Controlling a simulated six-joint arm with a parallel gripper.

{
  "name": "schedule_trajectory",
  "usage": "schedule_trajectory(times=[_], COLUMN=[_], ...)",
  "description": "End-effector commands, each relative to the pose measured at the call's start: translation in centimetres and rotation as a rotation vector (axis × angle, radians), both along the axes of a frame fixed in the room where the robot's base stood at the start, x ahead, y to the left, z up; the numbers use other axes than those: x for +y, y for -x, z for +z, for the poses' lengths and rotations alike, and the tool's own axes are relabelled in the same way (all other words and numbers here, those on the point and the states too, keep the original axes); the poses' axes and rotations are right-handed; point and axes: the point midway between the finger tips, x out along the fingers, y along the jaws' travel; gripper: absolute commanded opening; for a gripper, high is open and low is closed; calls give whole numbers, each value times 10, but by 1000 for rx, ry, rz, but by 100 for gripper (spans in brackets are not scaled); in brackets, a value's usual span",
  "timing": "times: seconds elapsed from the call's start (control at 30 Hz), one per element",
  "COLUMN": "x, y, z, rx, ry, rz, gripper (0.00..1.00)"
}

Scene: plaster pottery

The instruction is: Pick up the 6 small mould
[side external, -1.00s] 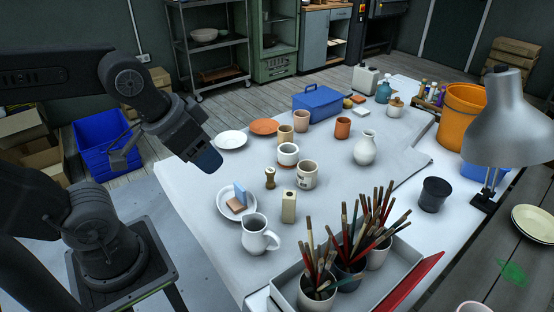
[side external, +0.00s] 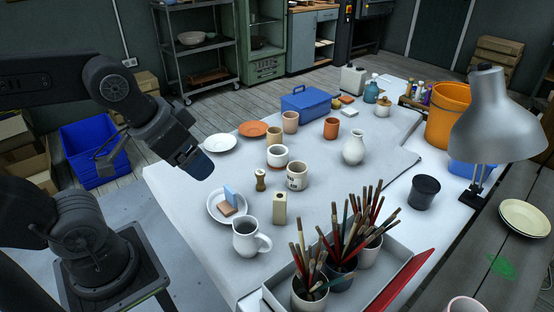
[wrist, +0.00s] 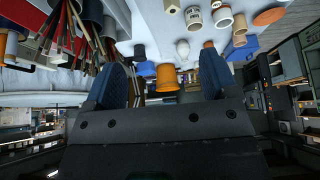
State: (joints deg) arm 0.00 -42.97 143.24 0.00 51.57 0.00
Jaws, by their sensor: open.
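A small cream block (side external: 279,208) with a dark hole in its top stands upright on the white table, behind the white jug; it may be the small mould, but I cannot read a 6 on it. A cream block (wrist: 172,6) also shows at the top edge of the wrist view. A cream cup with dark lettering (side external: 297,177) stands behind it; the lettering is too small to read. My gripper (side external: 198,166) hangs in the air at the table's left edge, apart from everything. In the wrist view its two blue fingers (wrist: 162,65) are spread with nothing held between them.
Brush pots in a tray (side external: 281,284) stand in front. A lamp (side external: 497,120) leans in at right. The table centre right is fairly clear.

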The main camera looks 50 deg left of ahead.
Motion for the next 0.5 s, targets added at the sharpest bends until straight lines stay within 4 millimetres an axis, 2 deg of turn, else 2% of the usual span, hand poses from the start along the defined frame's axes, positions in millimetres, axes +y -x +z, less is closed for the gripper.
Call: schedule_trajectory(times=[0.03,0.2,0.4,0.5], x=[0,0,0,2], y=[0,0,0,-8], z=[0,0,0,3], rx=[0,0,0,7], ry=[0,0,0,2], rz=[0,0,1,24], gripper=[85,100,100,100])
